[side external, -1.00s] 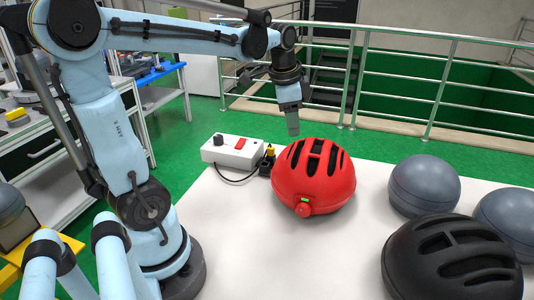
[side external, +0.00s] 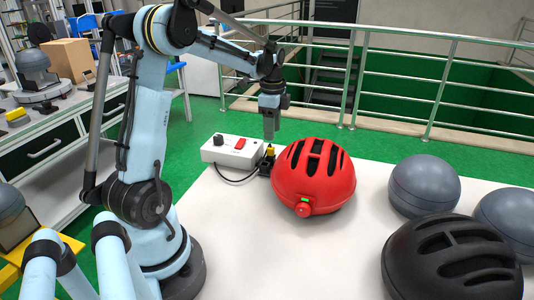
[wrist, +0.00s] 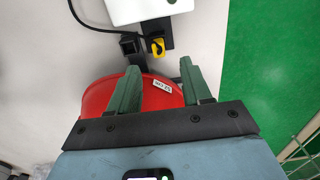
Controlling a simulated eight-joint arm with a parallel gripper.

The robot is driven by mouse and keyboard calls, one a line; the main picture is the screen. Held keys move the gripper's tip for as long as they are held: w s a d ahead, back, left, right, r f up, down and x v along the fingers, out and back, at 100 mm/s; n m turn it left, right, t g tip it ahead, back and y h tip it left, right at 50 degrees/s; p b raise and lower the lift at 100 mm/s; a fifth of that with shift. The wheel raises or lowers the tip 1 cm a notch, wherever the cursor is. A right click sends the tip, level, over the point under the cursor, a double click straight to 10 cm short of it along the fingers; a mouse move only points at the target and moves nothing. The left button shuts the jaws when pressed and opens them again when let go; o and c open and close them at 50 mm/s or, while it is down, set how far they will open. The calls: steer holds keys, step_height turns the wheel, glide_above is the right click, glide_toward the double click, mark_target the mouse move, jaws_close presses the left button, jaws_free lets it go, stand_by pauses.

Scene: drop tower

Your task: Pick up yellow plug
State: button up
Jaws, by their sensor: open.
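The yellow plug (side external: 270,152) is a small piece at the black holder (side external: 265,168) beside the red helmet. In the wrist view the yellow plug (wrist: 157,47) shows just beyond my fingertips, near the upper middle. My gripper (side external: 269,135) points down just above the plug in the side view. In the wrist view my gripper (wrist: 159,72) has its two green fingers spread apart with nothing between them but the red helmet below. I cannot tell the exact height gap between fingers and plug.
A red helmet (side external: 313,180) stands right next to the plug, partly under my fingers in the wrist view. A white box (side external: 230,151) with a red switch and black cable stands to the left. A black helmet (side external: 450,260) and grey domes (side external: 424,183) are at right. The white table front is clear.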

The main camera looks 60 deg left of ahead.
mark_target(271, 147)
steer(key=shift+s+f, duration=0.2)
steer(key=shift+f, duration=2.85)
steer(key=c, duration=0.9)
steer(key=shift+r, duration=0.15)
step_height(271, 147, up, 9)
steer(key=shift+s+d+f, duration=0.55)
steer(key=shift+s+f, duration=0.05)
steer(key=shift+f, duration=0.25)
steer(key=shift+s+d+f, duration=0.5)
steer(key=shift+s+f, duration=0.1)
steer(key=shift+f, duration=0.25)
steer(key=shift+s+d+f, duration=0.55)
steer(key=shift+s+f, duration=0.05)
steer(key=shift+f, duration=0.25)
